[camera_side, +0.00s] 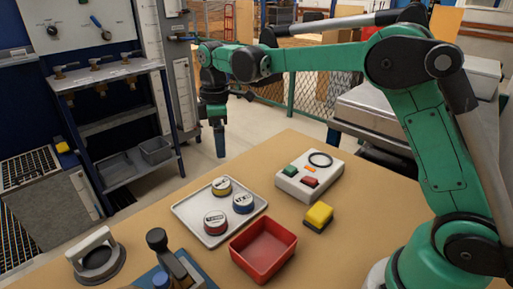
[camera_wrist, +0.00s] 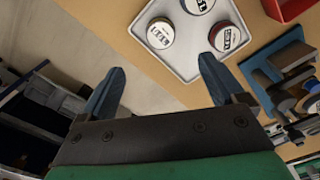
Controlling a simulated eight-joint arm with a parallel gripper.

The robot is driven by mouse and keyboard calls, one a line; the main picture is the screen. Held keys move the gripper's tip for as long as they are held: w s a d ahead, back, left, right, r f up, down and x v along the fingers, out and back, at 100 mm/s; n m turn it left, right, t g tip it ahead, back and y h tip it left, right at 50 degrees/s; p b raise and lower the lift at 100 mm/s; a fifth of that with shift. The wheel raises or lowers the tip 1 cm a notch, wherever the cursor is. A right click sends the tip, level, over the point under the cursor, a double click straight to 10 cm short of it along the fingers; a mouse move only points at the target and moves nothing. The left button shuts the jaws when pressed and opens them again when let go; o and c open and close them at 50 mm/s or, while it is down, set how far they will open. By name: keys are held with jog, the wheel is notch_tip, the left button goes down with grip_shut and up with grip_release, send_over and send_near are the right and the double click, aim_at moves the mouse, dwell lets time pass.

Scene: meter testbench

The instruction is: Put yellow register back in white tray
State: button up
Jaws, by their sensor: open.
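The yellow register (camera_side: 222,187) sits in the white tray (camera_side: 187,210) near its back corner, label up. The blue register (camera_side: 243,204) and the red register (camera_side: 215,223) sit in the same tray. In the wrist view the yellow register (camera_wrist: 160,34) lies nearest a tray edge, with the red register (camera_wrist: 225,38) to its right and the blue register (camera_wrist: 197,4) partly cut off. My gripper (camera_side: 219,150) is open and empty. It hangs fingers down, behind and above the tray, apart from it. Its two spread fingers (camera_wrist: 163,72) show in the wrist view.
A red bin (camera_side: 263,250) stands right of the tray. A control box (camera_side: 310,177) with buttons and a yellow block (camera_side: 318,217) lie farther right. A round handled device (camera_side: 95,256) and a blue-based device (camera_side: 170,265) stand at the front left. A metal shelf (camera_side: 115,75) stands behind.

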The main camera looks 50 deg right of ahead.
jog(key=s+r+m+t, duration=0.3)
jog(key=s+r+m, duration=0.2)
jog(key=s, duration=0.2)
jog(key=s+d+f+m+t, duration=0.1)
jog(key=s+f+m+t, duration=0.3)
jog(key=s, duration=0.5)
jog(key=shift+s+m, duration=0.15)
jog(key=shift+m, duration=0.95)
